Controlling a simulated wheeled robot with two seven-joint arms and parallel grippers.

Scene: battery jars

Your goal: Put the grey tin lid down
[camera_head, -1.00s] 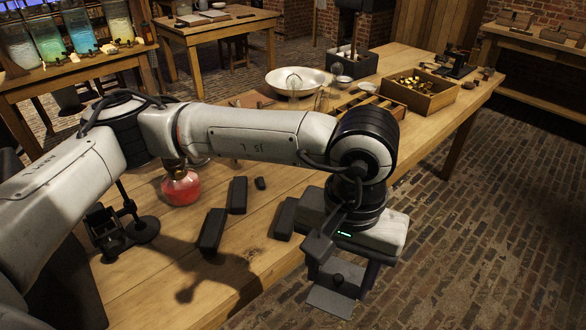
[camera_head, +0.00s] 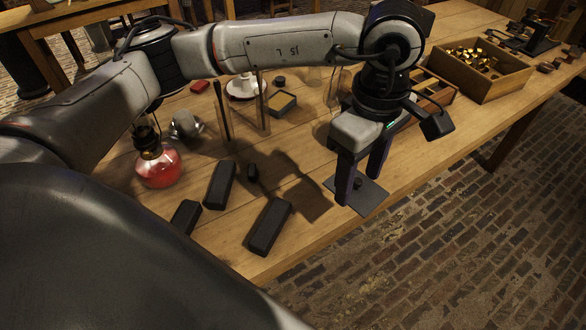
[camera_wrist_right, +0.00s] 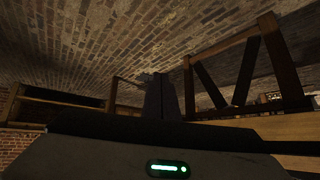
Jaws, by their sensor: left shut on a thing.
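The grey tin lid (camera_head: 369,202) is a flat square plate with a small dark knob. In the head view my left gripper (camera_head: 359,187) points down and is shut on the lid by its knob. The lid looks level and appears close to the table's front edge; its exact height above the wood is hard to tell. A dark shadow of the arm and gripper lies to its left. In the right wrist view my right gripper (camera_wrist_right: 164,97) shows dark fingers close together with nothing visible between them. The right gripper is not seen in the head view.
Several black blocks (camera_head: 269,226) lie left of the lid on the wooden table (camera_head: 310,235). A flask of red liquid (camera_head: 158,168) stands farther left. A wooden crate (camera_head: 482,72) is at the right.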

